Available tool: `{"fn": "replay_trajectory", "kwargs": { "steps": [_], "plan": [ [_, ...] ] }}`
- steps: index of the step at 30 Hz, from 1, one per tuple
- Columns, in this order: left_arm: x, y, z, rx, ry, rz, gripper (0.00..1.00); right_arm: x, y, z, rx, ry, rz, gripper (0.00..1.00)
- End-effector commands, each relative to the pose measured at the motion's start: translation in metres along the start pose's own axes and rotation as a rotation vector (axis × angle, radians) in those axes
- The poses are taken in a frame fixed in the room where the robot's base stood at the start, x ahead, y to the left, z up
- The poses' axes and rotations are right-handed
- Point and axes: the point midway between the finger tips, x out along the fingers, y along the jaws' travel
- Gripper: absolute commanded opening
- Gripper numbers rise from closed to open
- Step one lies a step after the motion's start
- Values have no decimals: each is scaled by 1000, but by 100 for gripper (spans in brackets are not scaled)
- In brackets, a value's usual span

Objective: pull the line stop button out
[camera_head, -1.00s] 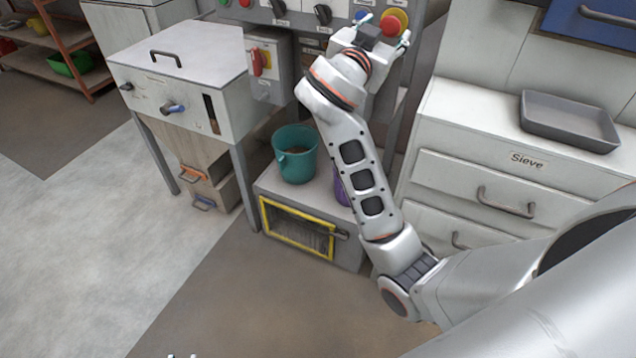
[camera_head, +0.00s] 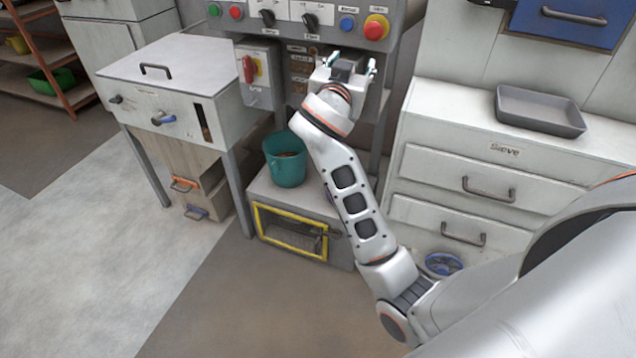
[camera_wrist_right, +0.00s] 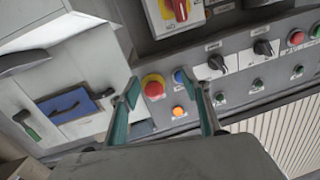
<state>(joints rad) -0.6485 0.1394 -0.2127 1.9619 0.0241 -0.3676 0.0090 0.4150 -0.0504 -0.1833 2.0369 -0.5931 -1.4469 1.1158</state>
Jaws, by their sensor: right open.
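The line stop button looks to be the red mushroom button on a yellow collar (camera_head: 376,27), at the right end of the control panel (camera_head: 330,30). It also shows in the right wrist view (camera_wrist_right: 154,88), lying between my fingers, nearer the left one. My right gripper (camera_head: 353,66) is open and empty, below the button and apart from it. In the right wrist view its two teal fingers (camera_wrist_right: 168,95) stand wide apart, pointing at the panel. Whether the button is pushed in or out I cannot tell. My left gripper is not in view.
A blue button (camera_head: 347,23) sits just left of the red one, with black knobs (camera_head: 310,20) farther left. A red switch on a yellow plate (camera_head: 250,69) is on a box below. A teal bucket (camera_head: 286,160) stands lower, and a grey tray (camera_head: 540,110) lies on the right cabinet.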

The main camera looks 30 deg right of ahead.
Motion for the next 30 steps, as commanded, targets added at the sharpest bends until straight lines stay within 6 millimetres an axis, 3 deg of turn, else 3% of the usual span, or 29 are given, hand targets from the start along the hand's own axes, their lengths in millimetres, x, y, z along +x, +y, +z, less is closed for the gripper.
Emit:
{"fn": "replay_trajectory", "kwargs": {
  "steps": [14,30],
  "plan": [
    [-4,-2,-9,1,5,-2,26,-12,-19,84,-172,-95,-170,47],
    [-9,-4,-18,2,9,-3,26,-44,-25,176,-322,-191,-356,47]
  ]
}}
